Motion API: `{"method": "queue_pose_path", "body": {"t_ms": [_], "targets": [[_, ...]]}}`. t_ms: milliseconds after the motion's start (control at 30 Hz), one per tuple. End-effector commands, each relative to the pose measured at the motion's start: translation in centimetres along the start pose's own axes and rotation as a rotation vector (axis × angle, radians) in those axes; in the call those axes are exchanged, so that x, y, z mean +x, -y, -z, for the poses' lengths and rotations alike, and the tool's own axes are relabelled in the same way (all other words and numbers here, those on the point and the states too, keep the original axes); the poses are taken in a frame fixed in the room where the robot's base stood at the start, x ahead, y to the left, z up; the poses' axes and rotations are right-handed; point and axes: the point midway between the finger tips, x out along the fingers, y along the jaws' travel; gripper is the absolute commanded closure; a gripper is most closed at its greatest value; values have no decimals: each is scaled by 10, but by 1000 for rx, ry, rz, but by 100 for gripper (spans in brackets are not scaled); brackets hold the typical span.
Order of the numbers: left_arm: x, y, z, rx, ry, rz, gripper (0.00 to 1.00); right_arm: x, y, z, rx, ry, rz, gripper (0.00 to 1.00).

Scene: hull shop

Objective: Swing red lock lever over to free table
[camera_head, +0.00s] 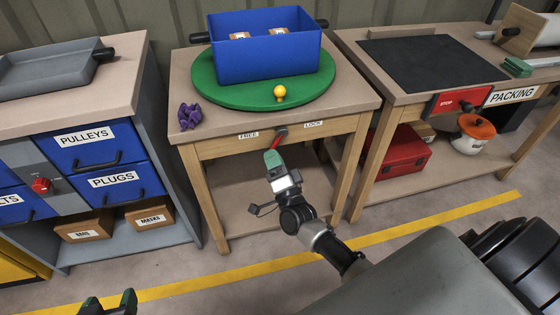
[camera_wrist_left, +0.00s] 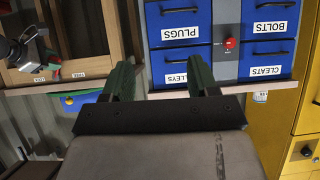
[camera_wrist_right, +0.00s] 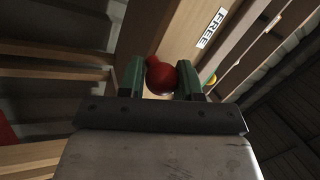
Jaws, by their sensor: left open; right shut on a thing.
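The red lock lever (camera_head: 276,141) hangs from a dark pivot on the front rail of the middle table, between the FREE label (camera_head: 248,135) and the LOCK label (camera_head: 313,124). It slants down and a little left. My right gripper (camera_head: 272,158) is at its lower end; the right wrist view shows the red knob (camera_wrist_right: 161,76) between the fingers, which are shut on it. The green round table (camera_head: 225,94) carries a blue bin (camera_head: 265,57) and a yellow knob (camera_head: 279,92). My left gripper (camera_head: 108,303) is open and empty at the bottom left.
A drawer cabinet (camera_head: 90,150) stands at left, a packing bench (camera_head: 390,100) at right with a red toolbox (camera_head: 402,155) below. The floor in front is clear, with a yellow line (camera_head: 260,263).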

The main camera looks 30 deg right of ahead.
Motion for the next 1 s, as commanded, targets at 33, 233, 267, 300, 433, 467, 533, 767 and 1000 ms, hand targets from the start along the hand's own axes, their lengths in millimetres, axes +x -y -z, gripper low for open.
{"method": "queue_pose_path", "body": {"t_ms": [33, 233, 267, 300, 433, 467, 533, 767, 1000], "targets": [[1, 0, 2, 0, -15, -1, 41, 1, 3, -3, 33, -14, 3, 100], [2, -1, 7, 0, -55, -3, 41, 3, 8, -6, 128, -55, 4, 100], [2, -2, 8, 0, -58, -4, 41, 4, 9, -6, 139, -59, 4, 100], [2, -2, 8, 0, -63, -4, 41, 4, 10, -7, 152, -65, 4, 100], [2, -2, 10, 0, -75, -5, 41, 5, 11, -8, 180, -76, 5, 100], [2, -2, 11, 0, -77, -5, 41, 5, 12, -8, 184, -78, 5, 100], [2, -2, 11, 0, -80, -5, 41, 5, 12, -8, 192, -81, 5, 100], [2, -2, 11, 0, -81, -5, 41, 6, 13, -8, 200, -84, 6, 100], [2, -2, 11, 0, -81, -6, 41, 6, 14, -8, 199, -84, 7, 60]]}}
